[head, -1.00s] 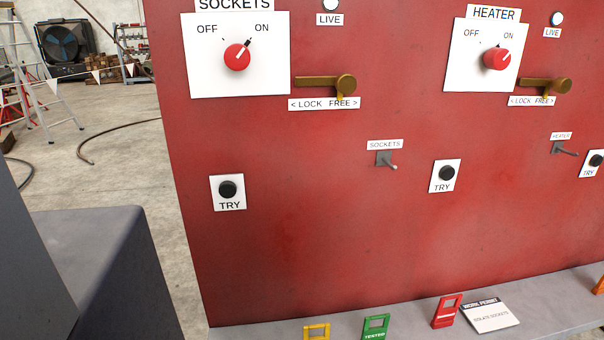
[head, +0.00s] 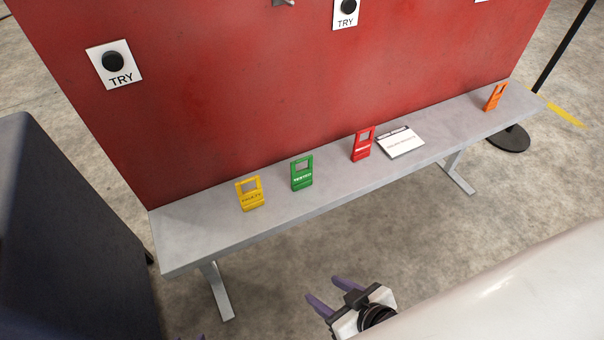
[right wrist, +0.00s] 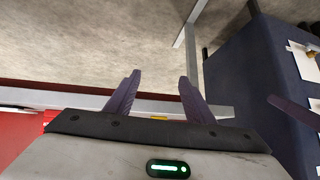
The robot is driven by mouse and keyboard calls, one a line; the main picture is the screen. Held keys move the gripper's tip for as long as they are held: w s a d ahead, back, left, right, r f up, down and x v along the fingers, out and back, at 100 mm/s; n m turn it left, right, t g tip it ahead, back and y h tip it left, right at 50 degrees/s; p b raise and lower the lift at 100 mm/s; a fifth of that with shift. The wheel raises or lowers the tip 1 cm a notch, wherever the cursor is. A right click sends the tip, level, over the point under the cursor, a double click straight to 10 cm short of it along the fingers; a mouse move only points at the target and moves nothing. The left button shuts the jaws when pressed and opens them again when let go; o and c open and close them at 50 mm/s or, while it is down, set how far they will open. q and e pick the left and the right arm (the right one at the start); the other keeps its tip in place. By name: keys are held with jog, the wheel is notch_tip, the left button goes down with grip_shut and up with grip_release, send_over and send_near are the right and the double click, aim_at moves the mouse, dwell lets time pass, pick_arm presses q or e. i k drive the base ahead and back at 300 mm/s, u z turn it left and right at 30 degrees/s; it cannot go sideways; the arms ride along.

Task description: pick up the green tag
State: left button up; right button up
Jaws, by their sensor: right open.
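The green tag (head: 302,174) stands on the grey bench against the red panel in the head view, between a yellow tag (head: 250,194) and a red tag (head: 362,144). My right gripper (head: 322,288) is open and empty, in front of the bench and apart from the tag. Its two purple fingers also show spread in the right wrist view (right wrist: 160,76), where I cannot make out the green tag. A purple tip of my left gripper (head: 200,338) barely shows at the bottom edge of the head view; its opening is hidden.
The grey bench (head: 200,240) runs along the red panel (head: 270,90). A white work permit card (head: 401,142) lies right of the red tag, and an orange tag (head: 495,97) stands at the far right. A dark block (head: 70,230) stands at left. Floor before the bench is clear.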

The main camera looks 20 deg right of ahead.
aim_at(303, 179)
jog(key=u, duration=0.55)
jog(key=k, duration=1.25)
jog(key=z, duration=0.2)
jog(key=i, duration=0.75)
jog(key=z, duration=0.2)
jog(key=k, duration=0.95)
jog(key=u, duration=1)
jog(key=i, duration=1.15)
jog(key=z, duration=0.7)
jog(key=i, duration=0.55)
jog(key=z, duration=0.45)
